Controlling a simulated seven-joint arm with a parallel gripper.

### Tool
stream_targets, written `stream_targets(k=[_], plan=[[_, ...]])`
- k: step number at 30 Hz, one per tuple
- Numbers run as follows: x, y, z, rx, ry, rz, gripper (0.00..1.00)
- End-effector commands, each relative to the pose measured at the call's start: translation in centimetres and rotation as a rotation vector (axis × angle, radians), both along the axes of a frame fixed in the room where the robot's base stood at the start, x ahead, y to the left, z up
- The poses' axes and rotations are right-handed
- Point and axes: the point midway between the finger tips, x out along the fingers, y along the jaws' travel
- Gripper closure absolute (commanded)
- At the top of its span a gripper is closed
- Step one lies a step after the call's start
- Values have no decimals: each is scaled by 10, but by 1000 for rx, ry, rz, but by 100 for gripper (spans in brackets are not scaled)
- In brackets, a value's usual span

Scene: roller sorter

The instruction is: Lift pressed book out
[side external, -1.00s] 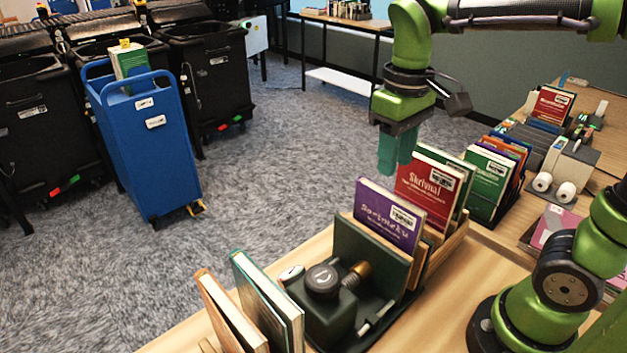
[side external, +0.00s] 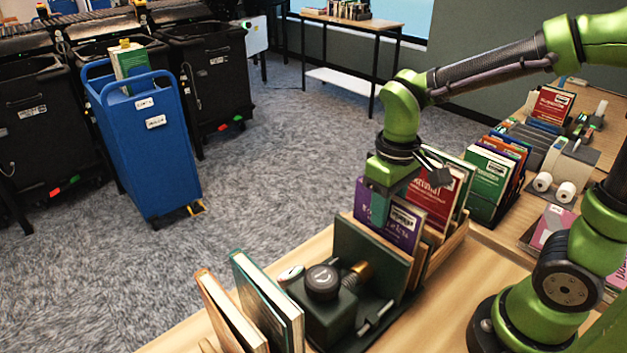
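A purple book (side external: 402,228) with a white label stands upright in the press (side external: 330,312), behind its dark green plate (side external: 365,252). A red book (side external: 433,192) stands just behind it. My gripper (side external: 381,212) points down at the purple book's upper left part. One teal finger shows in front of the cover and hides part of the title. The other finger is hidden, so I cannot tell whether the fingers touch or grip the book.
A black knob (side external: 322,280) and a brass part (side external: 358,276) sit in front of the plate. Two books (side external: 268,300) stand at the near left. Green and other books (side external: 490,182) stand behind at right. A blue cart (side external: 150,150) stands on the floor.

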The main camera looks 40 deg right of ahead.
Motion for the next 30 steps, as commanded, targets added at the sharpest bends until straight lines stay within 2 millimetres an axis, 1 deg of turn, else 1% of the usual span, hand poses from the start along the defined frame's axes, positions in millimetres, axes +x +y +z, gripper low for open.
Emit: stream_targets(k=[5,8,12,30], plan=[[0,0,0,0,0,0,64],[0,0,0,0,0,0,78],[0,0,0,0,0,0,99],[0,5,4,1,-2,0,100]])
